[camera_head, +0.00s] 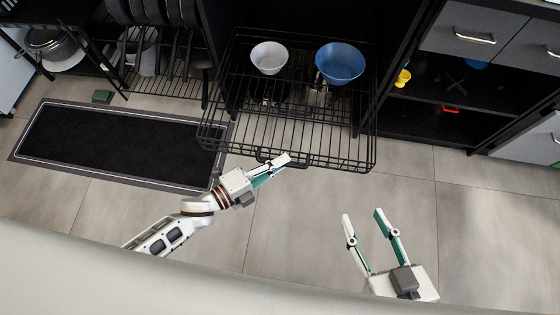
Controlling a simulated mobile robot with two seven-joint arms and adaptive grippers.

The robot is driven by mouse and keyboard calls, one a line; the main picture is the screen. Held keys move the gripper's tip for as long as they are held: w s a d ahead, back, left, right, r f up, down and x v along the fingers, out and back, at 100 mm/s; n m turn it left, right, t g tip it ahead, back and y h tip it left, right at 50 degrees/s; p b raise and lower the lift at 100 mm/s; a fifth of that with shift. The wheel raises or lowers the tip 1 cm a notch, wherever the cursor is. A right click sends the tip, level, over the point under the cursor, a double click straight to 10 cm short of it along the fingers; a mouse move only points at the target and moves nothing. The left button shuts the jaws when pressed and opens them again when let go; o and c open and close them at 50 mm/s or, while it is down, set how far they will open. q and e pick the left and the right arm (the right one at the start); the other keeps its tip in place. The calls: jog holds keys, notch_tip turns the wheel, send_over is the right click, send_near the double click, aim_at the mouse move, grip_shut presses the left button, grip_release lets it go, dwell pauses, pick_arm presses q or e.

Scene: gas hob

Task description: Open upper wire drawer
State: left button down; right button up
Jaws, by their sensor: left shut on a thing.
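The upper wire drawer (320,133) is a black wire basket standing well out from the dark cabinet. A white bowl (269,57) and a blue bowl (341,63) sit at its back part.
A black mat (120,145) lies on the tiled floor at the left. A rack with dark pans (155,40) stands behind it. An open shelf with a yellow cup (402,77) and a red item (450,108) is at the right. The floor before the drawer is clear.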

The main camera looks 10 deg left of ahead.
pick_arm(q)
jog(key=shift+w, duration=0.1)
jog(key=c, duration=2.2)
grip_release()
jog(key=shift+o, duration=0.2)
jog(key=v, duration=1.2)
